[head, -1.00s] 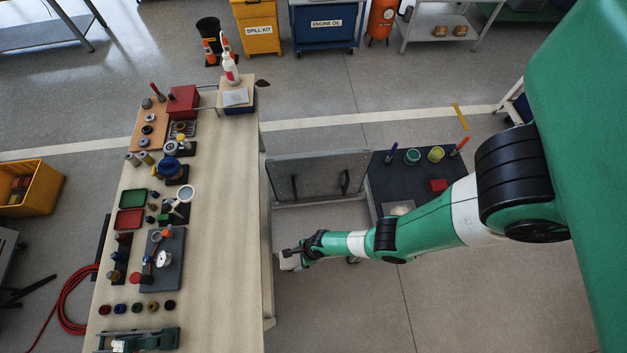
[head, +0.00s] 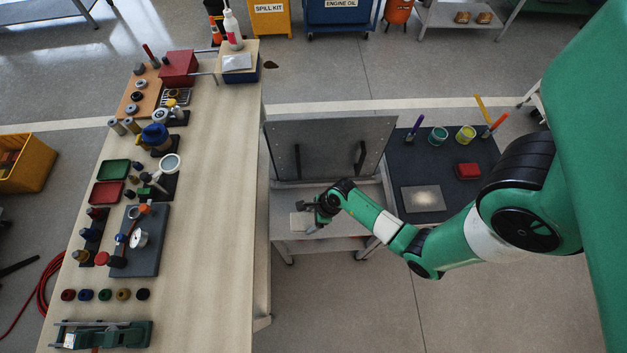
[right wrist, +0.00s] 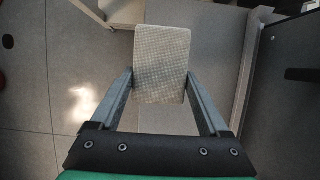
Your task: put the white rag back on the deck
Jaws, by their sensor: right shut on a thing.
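The white rag (right wrist: 162,62) is a pale, flat rectangle between the fingers of my right gripper (right wrist: 160,84) in the right wrist view. In the head view the rag (head: 299,221) shows beside the right gripper (head: 311,208), over the grey cart top (head: 364,197). The gripper is shut on it. I cannot tell whether the rag touches the surface below. My left gripper is out of view.
A grey panel (head: 322,146) with two dark handles stands behind the gripper. The dark deck also holds a red block (head: 468,171), a teal cup (head: 438,136) and a yellow cup (head: 466,134). A crowded wooden bench (head: 215,200) stands at left.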

